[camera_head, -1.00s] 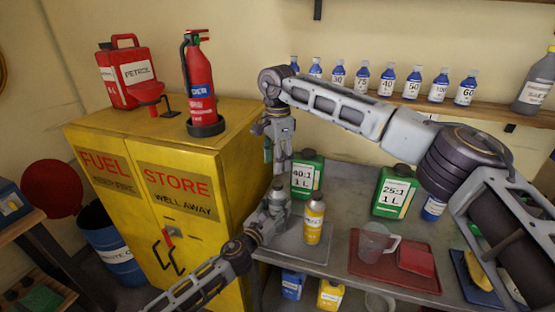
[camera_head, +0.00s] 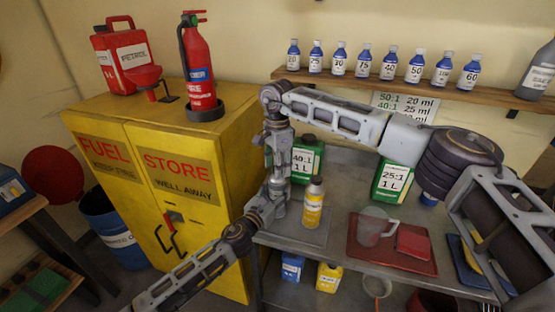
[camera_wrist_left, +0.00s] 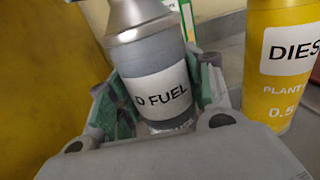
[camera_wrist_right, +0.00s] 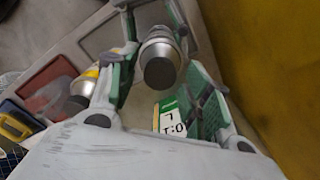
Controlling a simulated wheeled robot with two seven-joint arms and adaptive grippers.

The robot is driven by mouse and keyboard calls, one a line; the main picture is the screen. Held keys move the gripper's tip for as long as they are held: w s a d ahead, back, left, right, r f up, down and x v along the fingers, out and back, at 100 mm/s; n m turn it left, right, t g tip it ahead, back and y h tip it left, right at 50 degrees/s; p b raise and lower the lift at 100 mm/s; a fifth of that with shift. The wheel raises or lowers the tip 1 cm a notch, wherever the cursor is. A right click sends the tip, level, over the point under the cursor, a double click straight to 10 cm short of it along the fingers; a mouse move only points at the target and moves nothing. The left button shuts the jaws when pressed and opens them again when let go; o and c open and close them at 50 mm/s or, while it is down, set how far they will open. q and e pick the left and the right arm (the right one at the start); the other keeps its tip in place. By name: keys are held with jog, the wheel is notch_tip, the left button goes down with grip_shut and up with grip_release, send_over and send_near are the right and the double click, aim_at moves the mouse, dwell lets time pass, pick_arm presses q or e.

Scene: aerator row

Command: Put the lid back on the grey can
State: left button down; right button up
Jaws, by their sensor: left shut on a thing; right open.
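The grey can (camera_wrist_left: 158,80), with a white label ending in "D FUEL", is upright between the fingers of my left gripper (camera_wrist_left: 155,110), which is shut on it. In the head view my left gripper (camera_head: 273,195) is at the left end of the bench. My right gripper (camera_head: 277,150) is directly above the can, pointing down. In the right wrist view my open right gripper (camera_wrist_right: 165,90) has its fingers either side of the can's top. A dark round lid (camera_wrist_right: 160,72) shows at the top of the can; whether it is fully seated I cannot tell.
A yellow diesel can (camera_head: 313,204) stands close right of the grey can. A green 40:1 can (camera_head: 306,160) is behind, and a red tray (camera_head: 420,264) with a jug (camera_head: 371,227) lies right. The yellow fuel cabinet (camera_head: 225,165) is close on the left.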

jog(key=shift+f, duration=0.1)
grip_shut()
jog(key=shift+m, duration=1.8)
jog(key=m, duration=0.7)
jog(key=shift+m, duration=0.4)
jog(key=m, duration=0.3)
jog(key=shift+m, duration=0.3)
jog(key=shift+o, duration=0.4)
grip_release()
notch_tip(320, 180, up, 12)
